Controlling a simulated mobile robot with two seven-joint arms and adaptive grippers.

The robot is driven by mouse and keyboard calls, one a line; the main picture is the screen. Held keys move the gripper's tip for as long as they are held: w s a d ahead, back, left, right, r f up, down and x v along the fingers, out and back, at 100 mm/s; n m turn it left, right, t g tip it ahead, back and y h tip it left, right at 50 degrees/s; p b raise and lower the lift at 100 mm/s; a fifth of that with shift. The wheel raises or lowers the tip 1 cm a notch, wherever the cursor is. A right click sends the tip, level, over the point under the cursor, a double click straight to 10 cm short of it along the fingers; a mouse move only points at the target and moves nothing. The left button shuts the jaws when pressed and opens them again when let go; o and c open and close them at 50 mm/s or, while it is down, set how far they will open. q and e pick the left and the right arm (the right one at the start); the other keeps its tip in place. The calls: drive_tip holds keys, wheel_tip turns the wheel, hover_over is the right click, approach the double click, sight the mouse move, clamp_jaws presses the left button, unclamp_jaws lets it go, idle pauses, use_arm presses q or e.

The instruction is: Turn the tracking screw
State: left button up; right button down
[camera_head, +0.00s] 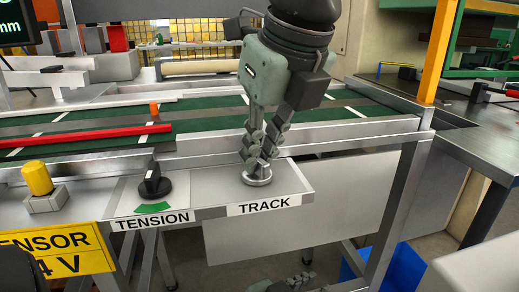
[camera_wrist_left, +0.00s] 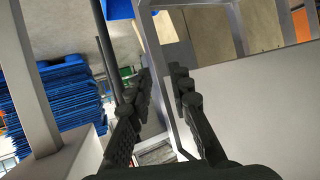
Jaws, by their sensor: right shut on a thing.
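The tracking screw (camera_head: 257,180) is a round metal piece on the grey ledge above the label TRACK (camera_head: 263,204). My right gripper (camera_head: 257,162) comes down onto it from above and is shut on its upper part, which the fingers hide. The screw's round base shows below the fingertips. My left gripper (camera_head: 285,284) is low, beneath the ledge, at the bottom edge of the head view. In the left wrist view its two fingers (camera_wrist_left: 160,98) stand apart with nothing between them.
A black TENSION knob (camera_head: 153,184) with a green mark stands left of the screw. A yellow button (camera_head: 37,178) is further left. The green conveyor belt (camera_head: 210,122) and its metal rail lie behind. A metal frame leg (camera_head: 394,215) stands to the right. Stacked blue items (camera_wrist_left: 62,95) show in the wrist view.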

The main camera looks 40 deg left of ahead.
drive_tip(key=shift+n, duration=0.3)
